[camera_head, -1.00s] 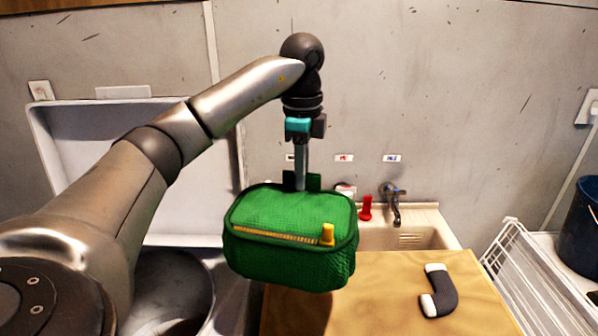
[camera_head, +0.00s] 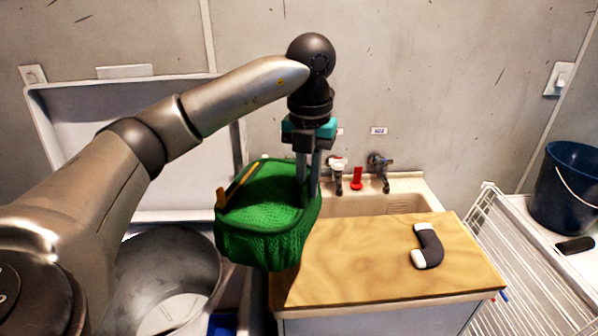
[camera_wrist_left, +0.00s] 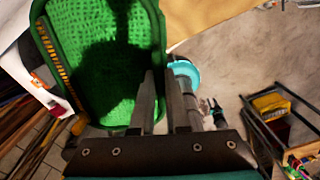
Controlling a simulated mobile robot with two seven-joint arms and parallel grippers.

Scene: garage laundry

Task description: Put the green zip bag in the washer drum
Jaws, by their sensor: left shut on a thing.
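The green zip bag (camera_head: 265,225) hangs in the air from my left gripper (camera_head: 308,190), which is shut on its edge. The bag's yellow zip faces left in the head view. In the left wrist view the bag (camera_wrist_left: 105,60) fills the upper left, beside the fingers (camera_wrist_left: 165,95). The washer drum (camera_head: 175,285) is the open grey metal tub at lower left, below and left of the bag, partly hidden by my left arm. Its raised white lid (camera_head: 75,130) stands behind. My right gripper is out of view.
A wooden top (camera_head: 350,265) stands right of the drum and holds a dark sock (camera_head: 429,247) with white ends. Behind it are a sink (camera_head: 370,204) and taps (camera_head: 380,165). A white wire rack (camera_head: 490,250) and a blue bucket (camera_head: 568,190) are at right.

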